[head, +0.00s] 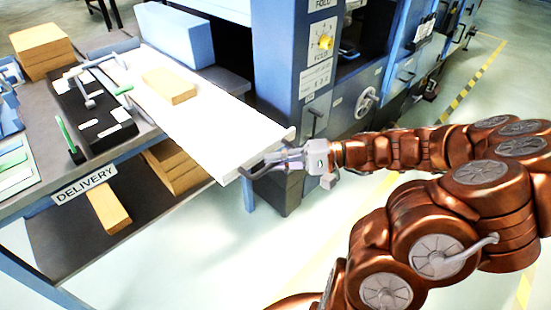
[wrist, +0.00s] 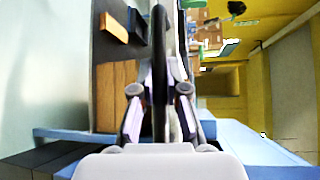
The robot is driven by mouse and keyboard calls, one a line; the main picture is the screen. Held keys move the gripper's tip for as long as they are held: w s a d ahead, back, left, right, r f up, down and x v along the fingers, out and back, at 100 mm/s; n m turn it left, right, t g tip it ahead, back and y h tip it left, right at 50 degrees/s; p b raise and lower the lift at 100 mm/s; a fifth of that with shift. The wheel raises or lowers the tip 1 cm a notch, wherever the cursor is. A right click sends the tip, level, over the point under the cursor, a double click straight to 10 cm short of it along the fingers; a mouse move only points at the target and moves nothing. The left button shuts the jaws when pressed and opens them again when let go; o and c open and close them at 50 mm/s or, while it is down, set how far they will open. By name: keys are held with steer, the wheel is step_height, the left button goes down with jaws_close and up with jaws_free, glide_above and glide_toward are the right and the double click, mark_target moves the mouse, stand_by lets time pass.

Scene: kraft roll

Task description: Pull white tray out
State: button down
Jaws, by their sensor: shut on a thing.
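The white tray (head: 215,130) is a long flat white board in the head view, lying between the delivery table and the blue machine. A tan block (head: 169,86) rests on its far half. The tray's white top cannot be made out clearly in the wrist view.
The delivery table (head: 40,195) stands left, with a black device (head: 95,115) on it and tan stacks (head: 178,165) on its lower shelf. The blue machine (head: 290,90) stands close to the tray's right. The floor (head: 200,260) in front is clear.

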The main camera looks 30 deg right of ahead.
steer(key=c, duration=1.2)
jaws_free()
steer(key=v, duration=1.2)
